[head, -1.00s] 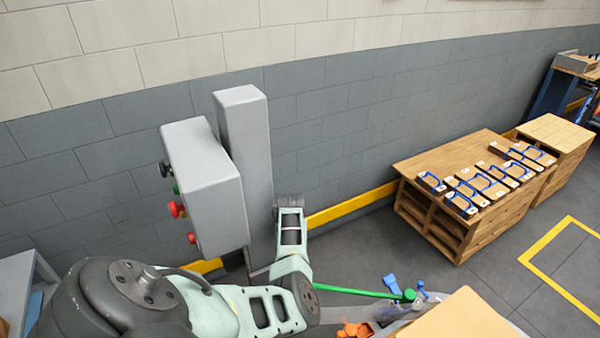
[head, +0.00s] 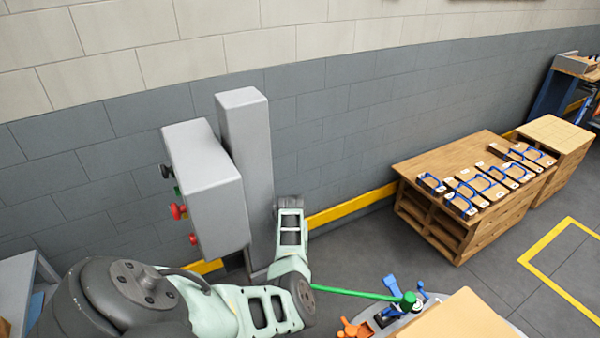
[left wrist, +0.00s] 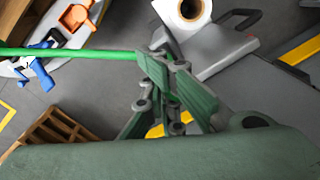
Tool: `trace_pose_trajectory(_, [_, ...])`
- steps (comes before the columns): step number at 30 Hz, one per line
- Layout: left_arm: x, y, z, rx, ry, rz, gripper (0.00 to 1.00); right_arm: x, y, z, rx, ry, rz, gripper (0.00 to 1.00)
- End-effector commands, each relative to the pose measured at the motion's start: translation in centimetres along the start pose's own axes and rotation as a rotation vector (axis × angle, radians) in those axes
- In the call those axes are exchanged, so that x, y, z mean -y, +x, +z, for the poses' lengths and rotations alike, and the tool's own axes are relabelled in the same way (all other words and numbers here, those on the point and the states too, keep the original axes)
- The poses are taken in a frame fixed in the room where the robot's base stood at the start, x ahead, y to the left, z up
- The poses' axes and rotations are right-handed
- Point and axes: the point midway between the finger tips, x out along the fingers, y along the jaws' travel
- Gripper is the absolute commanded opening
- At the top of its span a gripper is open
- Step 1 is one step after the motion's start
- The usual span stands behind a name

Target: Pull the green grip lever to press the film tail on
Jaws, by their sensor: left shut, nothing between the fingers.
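The green grip lever (head: 355,293) is a thin bar with a thick round green end (head: 408,300) at its right in the head view. In the left wrist view the green bar (left wrist: 70,53) comes in from the left and reaches my left gripper (left wrist: 170,62). The left fingers are shut with nothing between them. They are beside the bar's near end; I cannot tell whether they touch it. In the head view my arm hides these fingers. A white roll (left wrist: 186,14), perhaps film, shows at the wrist view's top. My right gripper is not in view.
A grey control box (head: 205,190) with red knobs stands by a grey column (head: 245,170). Blue (head: 391,284) and orange (head: 352,328) parts lie near the lever. A wooden pallet stack (head: 440,165) stands at the right. The floor between is clear.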

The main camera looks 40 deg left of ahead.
Motion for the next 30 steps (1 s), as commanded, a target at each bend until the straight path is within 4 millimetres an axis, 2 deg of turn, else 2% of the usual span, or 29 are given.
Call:
trace_pose_trajectory(1, [0.0,-0.1,-0.6,-0.01,-0.001,-0.006,0.0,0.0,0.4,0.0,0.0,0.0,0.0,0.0])
trace_pose_trajectory(21, [-4.0,-0.4,-2.9,-0.01,-0.002,-0.002,0.0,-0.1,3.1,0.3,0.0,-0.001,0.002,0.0])
trace_pose_trajectory(30, [-4.3,-0.5,-2.8,-0.006,-0.002,-0.002,0.0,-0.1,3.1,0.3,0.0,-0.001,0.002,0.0])
